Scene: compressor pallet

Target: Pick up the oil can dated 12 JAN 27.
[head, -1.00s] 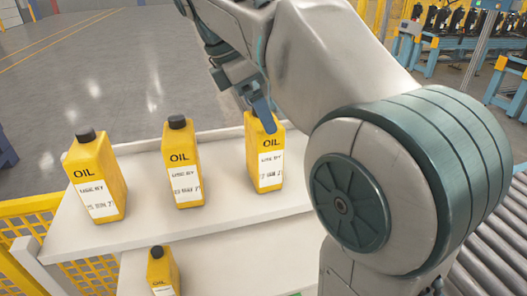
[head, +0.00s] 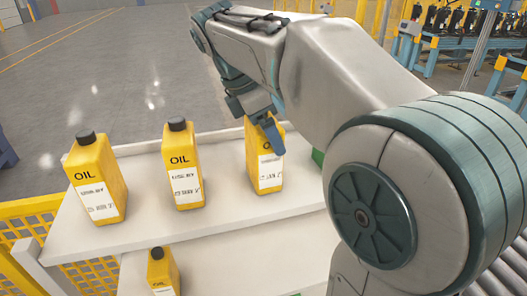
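Three yellow oil cans with white date labels stand upright on the upper pale shelf: a left can (head: 96,178), a middle can (head: 183,166) and a right can (head: 262,158). A fourth yellow can (head: 163,274) stands lower, at the bottom edge, partly cut off. The left, middle and right cans show black caps or an OIL mark, but the dates are too blurred to read. My gripper (head: 268,128) is at the top of the right can, in front of its upper part and hiding its cap. I cannot see whether its fingers are closed on the can.
The upper shelf (head: 130,240) has bare room between the cans and along its front. A yellow mesh guard (head: 25,215) stands at left. A green object (head: 318,157) shows behind my arm. Rollers (head: 490,250) lie at right.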

